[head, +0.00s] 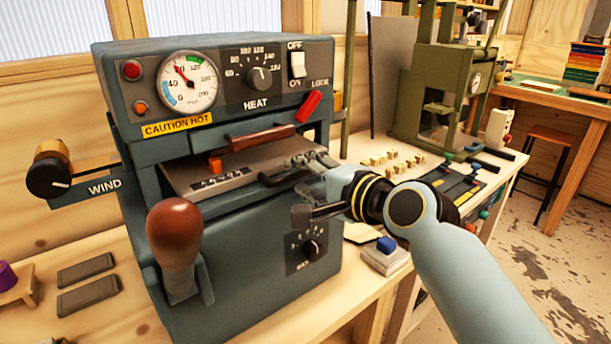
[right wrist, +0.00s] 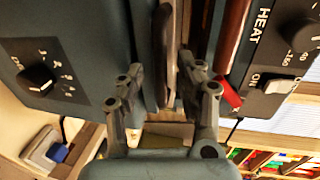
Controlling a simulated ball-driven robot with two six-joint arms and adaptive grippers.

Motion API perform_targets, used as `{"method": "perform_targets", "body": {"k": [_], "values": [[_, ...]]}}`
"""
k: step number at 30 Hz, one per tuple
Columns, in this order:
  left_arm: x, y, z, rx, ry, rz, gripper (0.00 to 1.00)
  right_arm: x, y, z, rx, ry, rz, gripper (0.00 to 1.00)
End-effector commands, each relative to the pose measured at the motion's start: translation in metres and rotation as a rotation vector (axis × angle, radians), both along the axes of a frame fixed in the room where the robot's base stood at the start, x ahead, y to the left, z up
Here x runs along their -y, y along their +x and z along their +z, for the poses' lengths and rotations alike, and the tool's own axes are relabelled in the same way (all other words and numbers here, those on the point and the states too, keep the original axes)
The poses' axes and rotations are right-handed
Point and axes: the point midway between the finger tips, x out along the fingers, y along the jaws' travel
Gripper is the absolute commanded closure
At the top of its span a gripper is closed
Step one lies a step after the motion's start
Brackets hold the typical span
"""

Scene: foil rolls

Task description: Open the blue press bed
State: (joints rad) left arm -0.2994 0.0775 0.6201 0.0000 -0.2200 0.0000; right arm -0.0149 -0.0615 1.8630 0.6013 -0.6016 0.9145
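The blue press (head: 120,80) stands on the bench at the left of the head view, with its gauge, HEAT dial and switch facing me. Its bed, a grey metal plate (head: 190,178), shows in the slot below a brown-red bar, with a dark handle (head: 275,180) at its front edge. My right gripper (head: 306,190) is at this handle, its fingers spread above and below it. In the right wrist view the handle (right wrist: 168,50) stands between the two fingers (right wrist: 158,82), with gaps at both sides. My left gripper is not in view.
A brown ball-ended lever (head: 175,235) stands at the press's front left, and a WIND knob (head: 50,170) juts out at the left. A small box with a blue top (head: 386,252) lies to the right. A green press (head: 430,90) stands behind.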

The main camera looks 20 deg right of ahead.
Motion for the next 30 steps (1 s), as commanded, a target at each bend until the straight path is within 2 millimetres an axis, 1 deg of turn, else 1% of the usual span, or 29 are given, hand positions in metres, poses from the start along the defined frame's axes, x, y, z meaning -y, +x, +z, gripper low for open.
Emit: {"method": "perform_targets", "body": {"k": [3,4,9,12,25,30], "values": [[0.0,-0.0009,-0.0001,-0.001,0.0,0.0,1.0,0.0001,-0.0001,0.0002,0.001,0.0,0.0,0.64],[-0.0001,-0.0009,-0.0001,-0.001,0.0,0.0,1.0,0.0001,-0.0001,0.0002,0.001,0.0,0.0,0.67],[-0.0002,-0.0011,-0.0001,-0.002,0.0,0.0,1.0,0.0001,-0.0002,0.0004,0.001,0.0,0.0,0.89],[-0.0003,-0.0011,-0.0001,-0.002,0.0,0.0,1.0,0.0001,-0.0003,0.0003,0.001,0.0,0.0,1.0],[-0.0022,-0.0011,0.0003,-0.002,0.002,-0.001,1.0,0.0003,-0.0007,-0.0002,-0.001,0.0,0.0,1.0],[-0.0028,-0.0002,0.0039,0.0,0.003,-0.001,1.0,0.0015,-0.0045,0.0004,-0.001,0.0,0.0,1.0]]}}
